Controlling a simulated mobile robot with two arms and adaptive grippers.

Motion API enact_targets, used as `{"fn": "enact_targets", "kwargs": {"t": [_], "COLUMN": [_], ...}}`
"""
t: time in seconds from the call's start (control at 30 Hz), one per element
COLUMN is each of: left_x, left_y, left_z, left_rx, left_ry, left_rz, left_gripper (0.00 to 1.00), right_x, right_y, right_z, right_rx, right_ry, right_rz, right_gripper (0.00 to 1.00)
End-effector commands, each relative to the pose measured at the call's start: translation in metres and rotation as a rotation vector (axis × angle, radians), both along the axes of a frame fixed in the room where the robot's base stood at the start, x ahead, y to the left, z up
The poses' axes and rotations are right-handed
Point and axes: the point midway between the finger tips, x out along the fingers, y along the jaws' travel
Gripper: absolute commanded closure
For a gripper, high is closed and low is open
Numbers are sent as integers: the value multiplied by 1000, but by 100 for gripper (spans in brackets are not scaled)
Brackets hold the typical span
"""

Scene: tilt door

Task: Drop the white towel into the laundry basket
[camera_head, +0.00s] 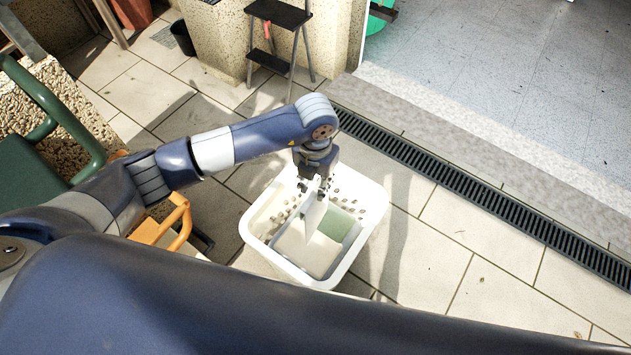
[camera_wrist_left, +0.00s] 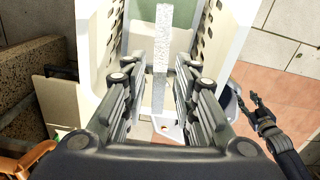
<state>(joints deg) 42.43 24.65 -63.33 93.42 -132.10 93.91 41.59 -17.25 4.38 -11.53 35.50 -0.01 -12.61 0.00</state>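The laundry basket (camera_head: 262,242) is white with slotted walls and stands on the paving; its wall also shows in the wrist view (camera_wrist_left: 225,45). My left gripper (camera_head: 318,186) is above it, pointing down. The white towel (camera_head: 314,217) is a thin, stiff-looking upright sheet below the gripper, within the basket's outline. In the wrist view the towel (camera_wrist_left: 162,60) is edge-on between the left fingers (camera_wrist_left: 160,85), with gaps on both sides. These fingers are apart. My right gripper (camera_wrist_left: 254,108) shows at the right of the wrist view, its fingers apart and empty.
A green patch (camera_head: 338,222) shows inside the basket. A drain grate (camera_head: 470,170) runs along the paving to the right. An orange frame (camera_head: 175,225) and a green chair (camera_head: 50,115) stand at left. A step stool (camera_head: 278,20) stands behind. Paving right of the basket is clear.

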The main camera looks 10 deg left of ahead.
Motion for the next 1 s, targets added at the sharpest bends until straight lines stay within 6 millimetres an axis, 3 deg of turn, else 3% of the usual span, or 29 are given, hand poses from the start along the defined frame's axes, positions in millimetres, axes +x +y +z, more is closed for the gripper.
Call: {"fn": "enact_targets", "kwargs": {"t": [0.43,0.8,1.0], "left_x": [1,2,1], "left_y": [0,0,0], "left_z": [8,82,111], "left_rx": [-1,-1,-1], "left_ry": [-2,-5,-3], "left_rz": [0,-1,0], "left_gripper": [64,64,64], "right_x": [2,1,1], "right_y": [-6,-4,-3], "right_z": [0,0,0], "right_rx": [-7,-5,-4], "right_ry": [-4,-2,-2], "right_rz": [0,0,0], "right_gripper": [60,60,60]}}
